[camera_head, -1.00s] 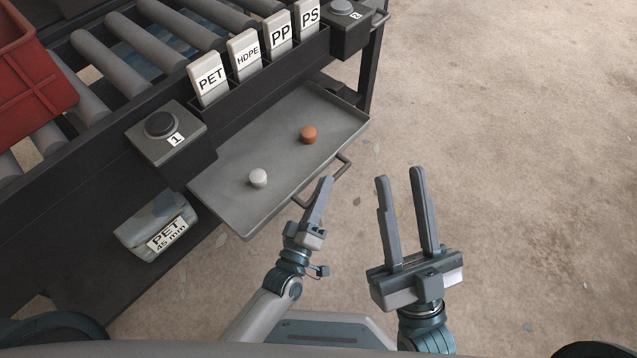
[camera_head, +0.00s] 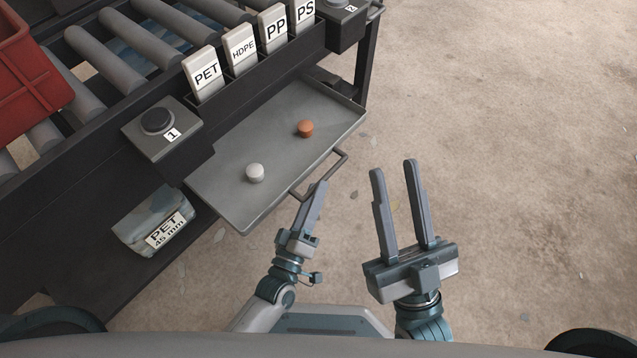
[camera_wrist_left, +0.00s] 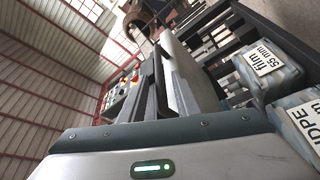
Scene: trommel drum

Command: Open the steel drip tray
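The steel drip tray (camera_head: 225,195) sticks out from under the conveyor frame in the head view. A white cap (camera_head: 254,173) and an orange cap (camera_head: 305,128) stand on it. Its bar handle (camera_head: 340,165) runs along the outer front edge. My left gripper (camera_head: 317,188) is at the handle, its fingers seen nearly edge-on and overlapping part of the bar. In the left wrist view its fingers (camera_wrist_left: 154,85) look close together, but whether they grip the bar is unclear. My right gripper (camera_head: 392,170) is open and empty to the right of the handle.
Button box 1 (camera_head: 163,130) and card slots labelled PET, HDPE, PP and PS (camera_head: 240,55) are above the tray. A red crate (camera_head: 25,70) sits on the rollers. A PET bale (camera_head: 155,225) lies on the lower shelf.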

